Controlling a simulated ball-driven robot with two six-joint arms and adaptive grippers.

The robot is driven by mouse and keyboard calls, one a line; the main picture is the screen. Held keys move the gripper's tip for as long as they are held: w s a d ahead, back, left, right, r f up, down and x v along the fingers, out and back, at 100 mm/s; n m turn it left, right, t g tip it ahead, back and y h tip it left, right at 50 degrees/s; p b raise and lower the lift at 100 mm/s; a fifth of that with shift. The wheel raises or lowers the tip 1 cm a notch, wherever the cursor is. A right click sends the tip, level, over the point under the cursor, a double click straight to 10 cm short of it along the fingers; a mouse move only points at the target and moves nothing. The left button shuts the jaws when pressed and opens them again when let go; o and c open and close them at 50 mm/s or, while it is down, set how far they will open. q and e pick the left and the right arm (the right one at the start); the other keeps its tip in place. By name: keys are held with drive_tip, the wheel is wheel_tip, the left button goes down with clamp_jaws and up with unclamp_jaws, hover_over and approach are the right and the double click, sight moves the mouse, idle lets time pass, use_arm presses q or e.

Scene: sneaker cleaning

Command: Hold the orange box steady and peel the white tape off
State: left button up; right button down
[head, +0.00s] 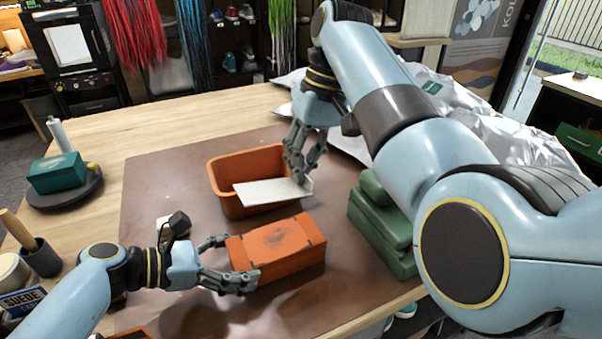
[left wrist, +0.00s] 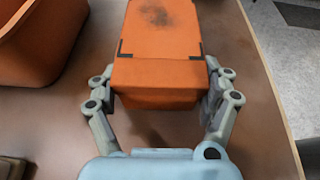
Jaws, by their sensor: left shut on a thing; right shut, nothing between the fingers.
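The orange box (head: 280,252) lies on the brown mat, with a dark smudge on its top; it also fills the middle of the left wrist view (left wrist: 160,45). My left gripper (head: 238,262) is shut on the box's near left end, one finger on each side. The white tape (head: 265,192) is a flat, pale strip lying tilted across the opening of the orange bin, off the box. My right gripper (head: 302,168) is shut and empty above the bin's right side, close to the strip's right end. I cannot tell whether they touch.
The orange bin (head: 222,180) stands just behind the box. Green stacked boxes (head: 382,225) stand to the right, and crumpled silver wrapping (head: 480,125) lies behind them. A dark round tray (head: 65,195) with a teal box is at left. The mat left of the bin is clear.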

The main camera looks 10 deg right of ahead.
drive_tip(key=shift+a+r, duration=0.35)
drive_tip(key=shift+r, duration=0.05)
use_arm(q)
drive_tip(key=o, duration=1.2)
drive_tip(key=shift+s+a+r, duration=0.15)
drive_tip(key=shift+a+r, duration=0.05)
drive_tip(key=shift+a, duration=0.35)
use_arm(e)
drive_tip(key=shift+f, duration=0.1)
use_arm(q)
drive_tip(key=v, duration=1)
use_arm(e)
drive_tip(key=shift+s, duration=0.1)
drive_tip(key=shift+d+f, duration=0.1)
use_arm(q)
drive_tip(key=shift+w+a+r+m+t+y, duration=0.6)
drive_tip(key=shift+w+a+r+m+y, duration=0.8)
drive_tip(key=shift+w+a+m, duration=1.5)
drive_tip(key=shift+w+a+r+m+t+y, duration=0.65)
drive_tip(key=shift+w+a+m+y, duration=1.45)
drive_tip(key=shift+a, duration=1.6)
drive_tip(key=shift+w+a+r+m+t+y, duration=0.55)
drive_tip(key=shift+w+a+r+m+y, duration=0.5)
drive_tip(key=shift+w+a+m+y, duration=1.35)
